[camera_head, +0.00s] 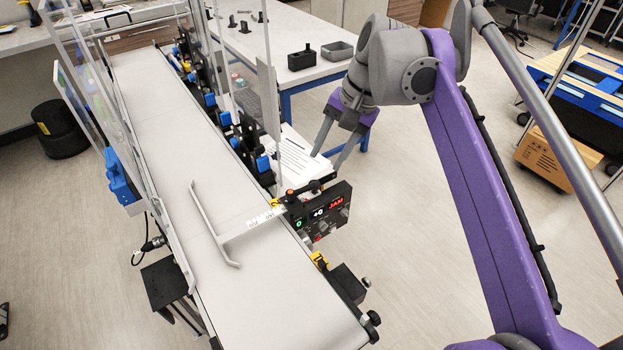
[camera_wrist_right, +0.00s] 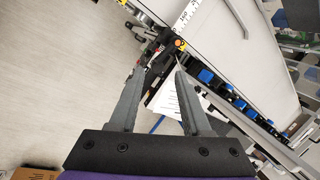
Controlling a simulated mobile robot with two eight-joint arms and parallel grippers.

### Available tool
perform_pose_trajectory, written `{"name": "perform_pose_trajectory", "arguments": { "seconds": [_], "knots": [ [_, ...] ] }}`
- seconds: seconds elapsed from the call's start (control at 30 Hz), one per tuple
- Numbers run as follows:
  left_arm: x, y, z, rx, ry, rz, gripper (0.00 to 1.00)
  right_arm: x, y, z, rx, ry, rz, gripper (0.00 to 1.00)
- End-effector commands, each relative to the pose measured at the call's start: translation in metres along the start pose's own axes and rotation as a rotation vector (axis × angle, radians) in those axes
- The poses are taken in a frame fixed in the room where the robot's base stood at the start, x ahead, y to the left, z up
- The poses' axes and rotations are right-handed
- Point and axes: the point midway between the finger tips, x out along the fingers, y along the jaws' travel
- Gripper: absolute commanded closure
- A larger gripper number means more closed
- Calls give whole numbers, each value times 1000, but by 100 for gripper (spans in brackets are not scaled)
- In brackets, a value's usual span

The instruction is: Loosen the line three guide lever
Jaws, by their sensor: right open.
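The line's guide assembly sits at the conveyor's right edge, where a white scale bar (camera_head: 257,221) carries a grey guide rail (camera_head: 213,222) across the belt. A small dark clamp with an orange knob (camera_head: 290,192) stands at the bar's outer end, above a control box (camera_head: 321,211) showing a red "JAM". Which part is the lever is too small to tell. The orange knob also shows in the right wrist view (camera_wrist_right: 179,43), just beyond my fingertips. My right gripper (camera_head: 326,161) is open and empty, apart from the clamp. My left gripper is out of view.
The white conveyor belt (camera_head: 180,140) runs diagonally, with clear guard panels and blue clamps along its sides. A sheet of paper (camera_head: 292,158) lies behind my right fingers. Open floor lies right of the conveyor.

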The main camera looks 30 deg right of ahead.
Motion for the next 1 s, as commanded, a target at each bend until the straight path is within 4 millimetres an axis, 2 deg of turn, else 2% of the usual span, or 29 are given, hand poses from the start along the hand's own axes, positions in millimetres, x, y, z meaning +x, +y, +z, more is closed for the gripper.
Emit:
{"name": "perform_pose_trajectory", "arguments": {
  "seconds": [0.1,0.2,0.33,0.47,0.57,0.8,1.0],
  "knots": [
    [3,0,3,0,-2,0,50,-1,4,1,341,-30,-33,52],
    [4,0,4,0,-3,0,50,-3,5,2,561,-54,-52,52],
    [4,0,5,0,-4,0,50,-4,6,3,729,-77,-62,52],
    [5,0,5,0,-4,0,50,0,5,3,784,-85,-65,52],
    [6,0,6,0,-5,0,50,11,4,4,786,-85,-65,52],
    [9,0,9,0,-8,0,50,57,0,6,782,-85,-64,52],
    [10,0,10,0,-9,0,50,88,-3,8,783,-84,-64,52]
  ]
}}
